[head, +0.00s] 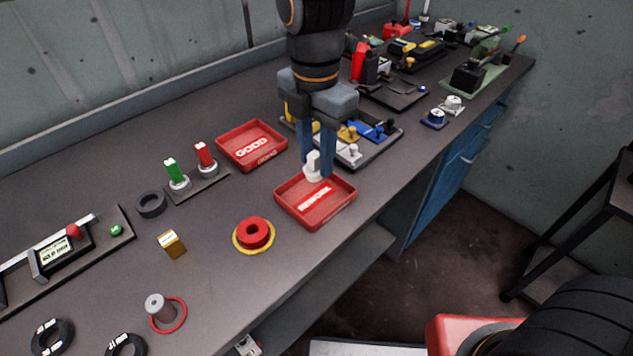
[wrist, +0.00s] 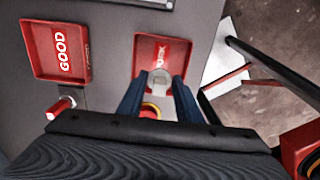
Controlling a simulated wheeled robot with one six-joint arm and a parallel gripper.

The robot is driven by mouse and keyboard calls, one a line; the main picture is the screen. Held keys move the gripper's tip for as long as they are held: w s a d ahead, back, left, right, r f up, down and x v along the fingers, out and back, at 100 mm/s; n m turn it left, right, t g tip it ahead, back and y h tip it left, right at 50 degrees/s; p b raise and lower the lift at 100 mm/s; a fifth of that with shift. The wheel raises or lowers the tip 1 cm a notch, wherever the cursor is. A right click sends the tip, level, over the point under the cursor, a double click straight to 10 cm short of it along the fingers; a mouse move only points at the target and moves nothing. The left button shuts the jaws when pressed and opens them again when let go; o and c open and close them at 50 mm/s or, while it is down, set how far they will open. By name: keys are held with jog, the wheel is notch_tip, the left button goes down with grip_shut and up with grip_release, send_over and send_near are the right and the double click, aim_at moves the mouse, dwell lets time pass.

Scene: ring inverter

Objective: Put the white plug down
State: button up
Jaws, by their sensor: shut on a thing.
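The white plug (head: 314,166) is between the two blue fingers of my gripper (head: 317,160), which is shut on it. In the head view the plug is over the back part of the red REWORK tray (head: 290,205). I cannot tell whether its base touches the tray floor. In the wrist view the plug (wrist: 157,91) shows between the fingertips (wrist: 157,92), covering part of the tray's lettering. The red tray (wrist: 182,50) lies below and beyond it there.
The red GOOD tray (head: 238,159) is left of the gripper. A tray of coloured plugs (head: 376,147) stands close behind it. A stand with green and red plugs (head: 205,187) is further left.

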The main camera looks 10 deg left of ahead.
aim_at(316, 179)
jog(key=shift+f+p, duration=0.3)
jog(key=shift+f, duration=2.85)
jog(key=shift+f, duration=0.15)
jog(key=o, duration=1)
